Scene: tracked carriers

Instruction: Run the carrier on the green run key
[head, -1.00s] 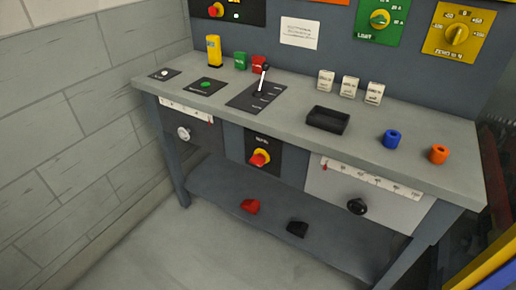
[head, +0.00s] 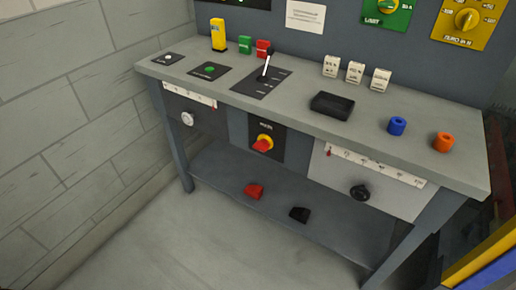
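A round green button (head: 209,69) sits on a black plate at the left end of the grey bench top. A small green block (head: 244,44) stands farther back, beside a red block (head: 263,48). A lever with a white-tipped handle (head: 267,64) rises from a black slotted plate just right of the green button. The lettering on the plates is too small to read. I cannot pick out the carrier for certain. My gripper is not in view.
The bench (head: 300,105) also holds a yellow device (head: 218,35), a black tray (head: 332,105), blue (head: 397,126) and orange (head: 443,142) rings. A red-and-yellow switch (head: 264,144) is on its front. A wall (head: 70,120) closes the left; the floor (head: 190,245) in front is clear.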

